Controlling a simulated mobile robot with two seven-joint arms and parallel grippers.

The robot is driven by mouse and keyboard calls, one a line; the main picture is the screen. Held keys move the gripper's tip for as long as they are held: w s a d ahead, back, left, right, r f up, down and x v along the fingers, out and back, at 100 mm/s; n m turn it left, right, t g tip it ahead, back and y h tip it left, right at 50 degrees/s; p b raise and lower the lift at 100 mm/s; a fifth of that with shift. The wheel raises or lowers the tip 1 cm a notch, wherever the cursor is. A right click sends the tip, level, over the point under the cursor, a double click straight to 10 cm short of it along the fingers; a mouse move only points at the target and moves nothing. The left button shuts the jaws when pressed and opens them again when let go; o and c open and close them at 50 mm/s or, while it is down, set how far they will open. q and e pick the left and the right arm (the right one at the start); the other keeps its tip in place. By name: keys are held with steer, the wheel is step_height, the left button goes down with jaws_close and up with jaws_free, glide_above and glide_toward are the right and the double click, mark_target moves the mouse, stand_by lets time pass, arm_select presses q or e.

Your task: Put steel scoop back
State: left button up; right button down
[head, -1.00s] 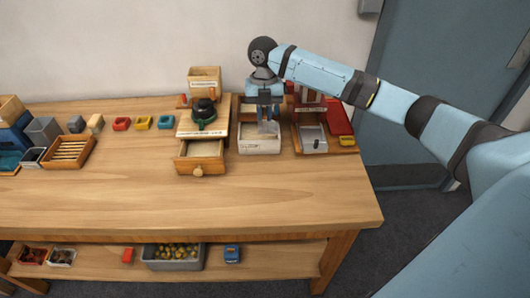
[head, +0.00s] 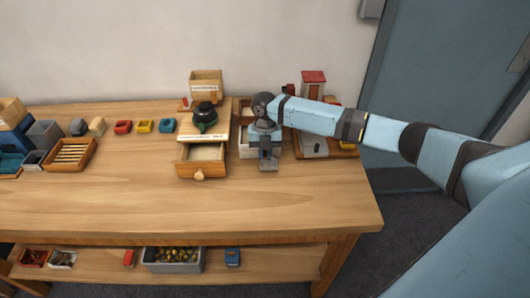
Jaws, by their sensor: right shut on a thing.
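My right gripper (head: 268,165) points down just in front of the white bin (head: 245,150), right of the open drawer. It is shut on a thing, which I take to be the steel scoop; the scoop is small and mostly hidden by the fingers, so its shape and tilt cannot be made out. My right wrist and forearm cover much of the white bin and part of the grey metal tray (head: 310,148) beside it. My left gripper is not in view.
A wooden drawer (head: 202,170) stands open below a green and black device (head: 204,117). A red-topped stand (head: 314,82) is at the back right. Small coloured blocks and boxes line the left back of the table (head: 130,205). The front of the table is clear.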

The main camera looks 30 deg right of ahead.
steer(key=c, duration=1.1)
jaws_free()
steer(key=shift+f, duration=0.1)
steer(key=shift+c, duration=0.2)
steer(key=r, duration=0.3)
steer(key=w+r, duration=0.1)
steer(key=r, duration=0.3)
steer(key=d+r+b, duration=0.1)
steer(key=r, duration=0.2)
steer(key=shift+w+r, duration=0.25)
steer(key=shift+r, duration=0.1)
steer(key=shift+w+r, duration=0.1)
steer(key=shift+r, duration=0.65)
steer(key=shift+f, duration=0.1)
